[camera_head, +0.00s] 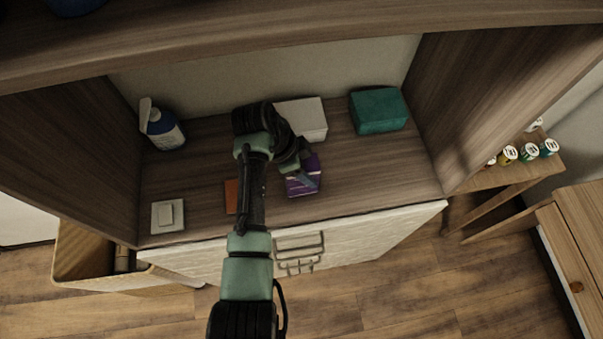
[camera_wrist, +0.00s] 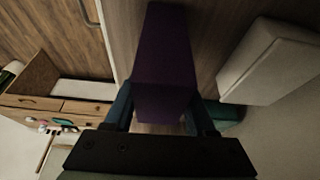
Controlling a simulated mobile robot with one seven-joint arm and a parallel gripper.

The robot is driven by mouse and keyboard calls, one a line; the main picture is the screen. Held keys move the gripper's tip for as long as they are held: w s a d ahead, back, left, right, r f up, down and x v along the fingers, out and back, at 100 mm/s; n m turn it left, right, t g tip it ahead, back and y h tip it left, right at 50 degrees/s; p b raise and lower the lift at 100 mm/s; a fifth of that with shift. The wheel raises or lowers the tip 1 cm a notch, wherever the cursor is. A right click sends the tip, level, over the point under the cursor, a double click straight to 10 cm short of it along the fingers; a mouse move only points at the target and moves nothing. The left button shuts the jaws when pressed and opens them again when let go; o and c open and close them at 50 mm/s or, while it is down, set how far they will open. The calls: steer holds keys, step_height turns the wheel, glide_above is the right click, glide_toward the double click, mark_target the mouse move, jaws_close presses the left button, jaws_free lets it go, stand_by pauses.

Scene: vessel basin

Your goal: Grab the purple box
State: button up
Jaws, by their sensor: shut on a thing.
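The purple box (camera_head: 304,183) stands on the wooden shelf in the head view, right of the middle of my arm. My gripper (camera_head: 306,178) reaches down to it from above and partly hides it. In the wrist view the purple box (camera_wrist: 164,60) fills the middle, and the blue fingers of my gripper (camera_wrist: 160,110) are shut on its two sides. I cannot tell whether the box is touching the shelf.
A white box (camera_head: 308,117) is close behind the purple box, with a teal box (camera_head: 379,110) to the right. A blue and white bottle (camera_head: 163,128), an orange-brown item (camera_head: 231,196) and a white square item (camera_head: 168,216) are on the left. Side walls and an upper board (camera_head: 300,38) enclose the shelf.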

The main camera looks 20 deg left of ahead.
jaws_close()
steer(key=shift+r, duration=0.15)
